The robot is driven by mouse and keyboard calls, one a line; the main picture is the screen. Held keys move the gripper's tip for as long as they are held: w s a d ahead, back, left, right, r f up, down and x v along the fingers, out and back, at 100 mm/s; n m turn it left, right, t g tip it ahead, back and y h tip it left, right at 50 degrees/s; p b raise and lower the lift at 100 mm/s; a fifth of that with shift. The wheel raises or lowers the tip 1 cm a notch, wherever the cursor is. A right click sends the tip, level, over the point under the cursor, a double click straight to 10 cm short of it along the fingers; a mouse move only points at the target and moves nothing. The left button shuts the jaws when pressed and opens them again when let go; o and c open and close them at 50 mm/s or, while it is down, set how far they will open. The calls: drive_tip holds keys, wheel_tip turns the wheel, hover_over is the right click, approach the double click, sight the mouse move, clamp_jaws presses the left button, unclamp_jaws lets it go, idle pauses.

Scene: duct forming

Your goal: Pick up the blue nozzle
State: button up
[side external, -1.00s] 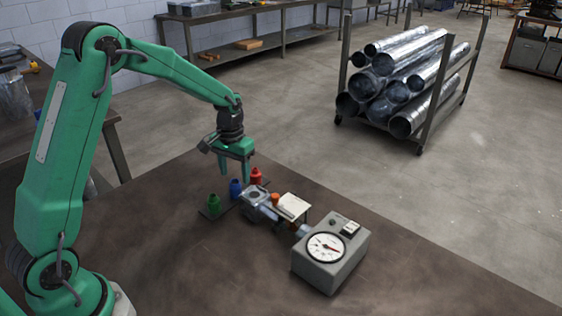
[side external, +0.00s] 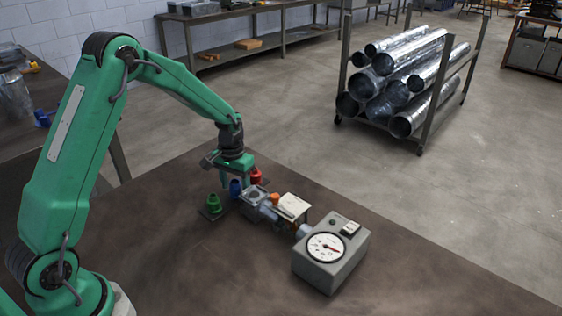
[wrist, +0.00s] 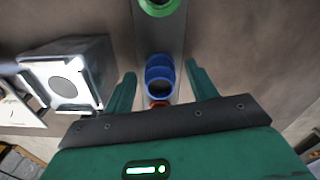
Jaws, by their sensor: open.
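The blue nozzle (side external: 235,189) stands on a dark strip-like holder between the green nozzle (side external: 214,203) and the red nozzle (side external: 256,176). My gripper (side external: 236,181) is open and low over the blue nozzle in the side external view, hiding part of it. In the wrist view the blue nozzle (wrist: 160,72) lies between the two spread fingers of my gripper (wrist: 159,72), with a gap on each side. The green nozzle (wrist: 159,5) is at the top edge there. The red nozzle (wrist: 158,103) shows only slightly below the blue one.
A grey metal block fixture (side external: 256,197) stands right of the nozzles, close to my gripper; it also shows in the wrist view (wrist: 70,75). A gauge box (side external: 330,255) stands farther right. The table's front area is clear. A rack of metal ducts (side external: 405,80) stands on the floor beyond.

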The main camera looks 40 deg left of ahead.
sight(235, 181)
drive_tip(key=c, duration=1)
drive_tip(key=shift+r, duration=0.1)
drive_tip(key=shift+c, duration=0.2)
drive_tip(key=shift+r, duration=4.95)
